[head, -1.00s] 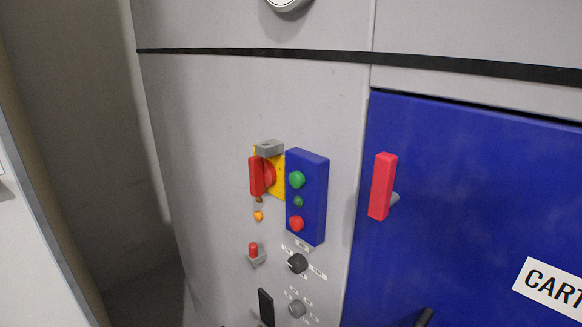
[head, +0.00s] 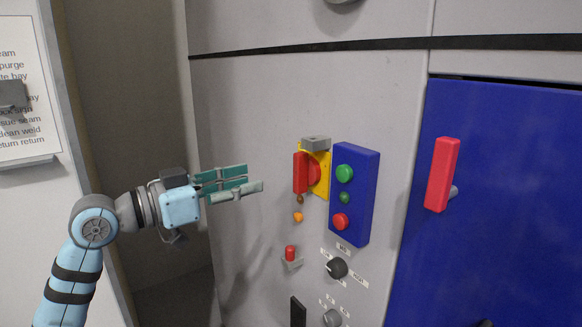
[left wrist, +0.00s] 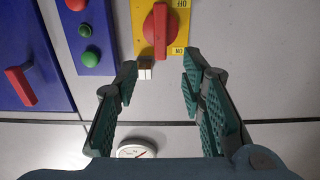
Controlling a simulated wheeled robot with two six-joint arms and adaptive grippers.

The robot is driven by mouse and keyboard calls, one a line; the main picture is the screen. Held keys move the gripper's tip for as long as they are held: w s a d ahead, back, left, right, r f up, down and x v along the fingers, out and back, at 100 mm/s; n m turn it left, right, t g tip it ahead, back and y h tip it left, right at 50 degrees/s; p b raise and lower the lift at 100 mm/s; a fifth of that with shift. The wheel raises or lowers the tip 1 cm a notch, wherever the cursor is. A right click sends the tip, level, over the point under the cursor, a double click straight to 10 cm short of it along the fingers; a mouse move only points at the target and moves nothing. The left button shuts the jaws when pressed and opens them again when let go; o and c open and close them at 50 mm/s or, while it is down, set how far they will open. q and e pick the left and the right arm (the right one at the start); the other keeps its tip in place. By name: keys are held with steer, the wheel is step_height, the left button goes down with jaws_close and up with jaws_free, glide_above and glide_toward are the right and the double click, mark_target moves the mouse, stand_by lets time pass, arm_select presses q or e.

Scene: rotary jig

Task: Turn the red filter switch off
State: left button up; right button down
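The red switch handle (head: 300,173) stands upright on a yellow plate (head: 322,185) on the grey machine wall. In the left wrist view the red handle (left wrist: 160,28) runs up and down on the yellow plate (left wrist: 183,22), with upside-down "OFF" at the top and "ON" at the bottom. One handle end is near "ON". My left gripper (head: 254,178) is in the air to the left of the switch, fingers pointing toward the panel. In the left wrist view its fingers (left wrist: 158,80) are spread and empty, apart from the handle. My right gripper is not in view.
A grey block (head: 316,143) sits at the plate's top. A blue button box (head: 362,195) projects just right of the switch. Lower are a red-topped toggle (head: 290,253) and a black knob (head: 337,267). A red door handle (head: 442,175) projects farther right. The wall left of the switch is clear.

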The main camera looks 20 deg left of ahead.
mark_target(295, 169)
arm_select(q)
steer(key=p+x, duration=0.2)
steer(key=x, duration=0.9)
steer(key=shift+w+d+r, duration=0.1)
steer(key=shift+d, duration=0.05)
steer(key=shift+w, duration=0.1)
jaws_close()
